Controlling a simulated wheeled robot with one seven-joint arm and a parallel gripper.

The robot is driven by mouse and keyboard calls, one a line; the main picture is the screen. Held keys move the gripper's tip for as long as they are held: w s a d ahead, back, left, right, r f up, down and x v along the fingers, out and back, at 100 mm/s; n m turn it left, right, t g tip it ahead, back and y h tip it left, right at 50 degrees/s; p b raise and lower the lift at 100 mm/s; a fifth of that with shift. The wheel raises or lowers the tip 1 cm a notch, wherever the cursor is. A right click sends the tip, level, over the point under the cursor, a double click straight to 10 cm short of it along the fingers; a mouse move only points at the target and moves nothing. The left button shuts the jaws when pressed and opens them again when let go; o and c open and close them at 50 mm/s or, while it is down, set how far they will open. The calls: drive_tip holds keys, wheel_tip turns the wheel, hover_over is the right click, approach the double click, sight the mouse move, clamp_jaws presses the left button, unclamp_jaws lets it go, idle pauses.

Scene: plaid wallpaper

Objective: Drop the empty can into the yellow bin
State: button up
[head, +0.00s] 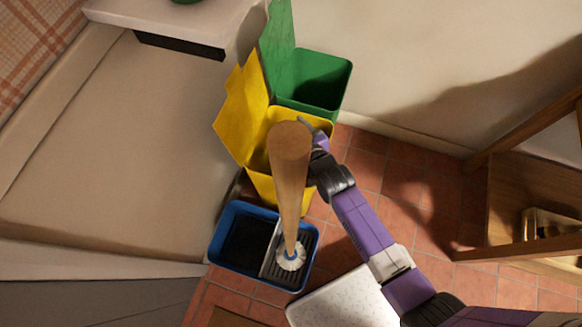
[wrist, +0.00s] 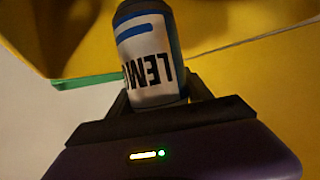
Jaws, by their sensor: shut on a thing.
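The can (wrist: 150,58) is white, blue and dark with "LEM" lettering, and fills the middle of the wrist view. My gripper (wrist: 158,98) is shut on it, with a dark finger on each side. The yellow bin (head: 262,187) stands with its yellow lid (head: 241,108) swung open to the left. In the head view my gripper (head: 308,130) is over the bin's right side, and the mop handle hides part of it and the bin opening. The can is not clearly visible there. Yellow surfaces surround the can in the wrist view.
A green bin (head: 318,82) with its lid open stands behind the yellow one. A blue mop bucket (head: 228,262) with a mop (head: 290,190) is in front, its long wooden handle rising toward the camera. A wooden shelf (head: 510,190) stands right; tiled floor (head: 385,180) is clear between.

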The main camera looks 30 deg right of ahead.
drive_tip(key=o, duration=1.4)
drive_tip(key=shift+s, duration=0.1)
drive_tip(key=p+v, duration=0.1)
drive_tip(key=v, duration=0.6)
drive_tip(key=shift+s+r, duration=0.2)
drive_tip(key=shift+s, duration=0.1)
